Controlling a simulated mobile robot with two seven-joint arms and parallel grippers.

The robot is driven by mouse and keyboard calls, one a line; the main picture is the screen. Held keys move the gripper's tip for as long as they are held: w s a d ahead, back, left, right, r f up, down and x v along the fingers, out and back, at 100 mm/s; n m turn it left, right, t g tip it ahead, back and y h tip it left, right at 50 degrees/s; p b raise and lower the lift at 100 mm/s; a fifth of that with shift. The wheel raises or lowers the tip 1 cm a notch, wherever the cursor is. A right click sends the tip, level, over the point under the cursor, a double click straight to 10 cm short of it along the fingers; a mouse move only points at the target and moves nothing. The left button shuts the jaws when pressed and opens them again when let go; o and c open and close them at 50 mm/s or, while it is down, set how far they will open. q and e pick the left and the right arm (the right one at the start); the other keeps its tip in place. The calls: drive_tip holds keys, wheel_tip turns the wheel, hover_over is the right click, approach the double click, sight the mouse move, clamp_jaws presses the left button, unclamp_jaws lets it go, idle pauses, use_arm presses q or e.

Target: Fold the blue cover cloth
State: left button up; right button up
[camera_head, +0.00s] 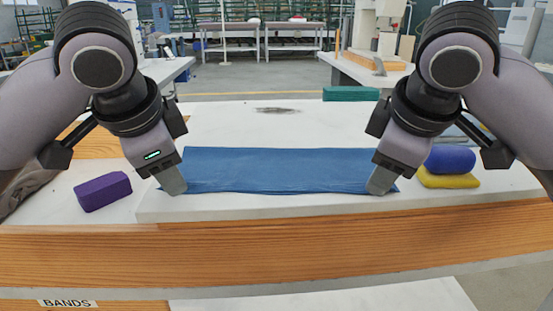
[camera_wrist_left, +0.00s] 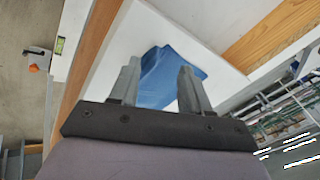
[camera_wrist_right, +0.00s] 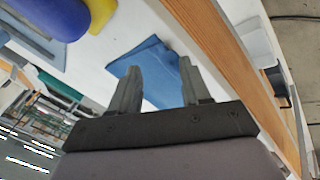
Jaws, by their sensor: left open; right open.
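The blue cover cloth (camera_head: 275,170) lies as a long flat strip across the white work surface, with layered edges at its front. My left gripper (camera_head: 176,190) is at the cloth's left end, and my right gripper (camera_head: 379,188) is at its right end. In the left wrist view the cloth (camera_wrist_left: 165,75) shows between and beyond the open fingers (camera_wrist_left: 158,82). In the right wrist view the cloth (camera_wrist_right: 150,62) likewise shows beyond the open fingers (camera_wrist_right: 160,82). Whether any fingertip touches the cloth is hard to tell.
A purple block (camera_head: 102,191) stands left of the cloth. A blue roll (camera_head: 450,160) and a yellow piece (camera_head: 447,180) lie to the right. A green block (camera_head: 350,94) sits at the back. A wooden front edge (camera_head: 300,240) runs below the white surface. The surface behind the cloth is mostly clear.

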use_arm(q)
drive_tip(key=s+v, duration=0.1)
drive_tip(key=v, duration=0.9)
drive_tip(key=shift+f, duration=0.2)
use_arm(e)
drive_tip(key=s+v, duration=0.1)
drive_tip(key=v, duration=0.9)
drive_tip(key=shift+f, duration=0.2)
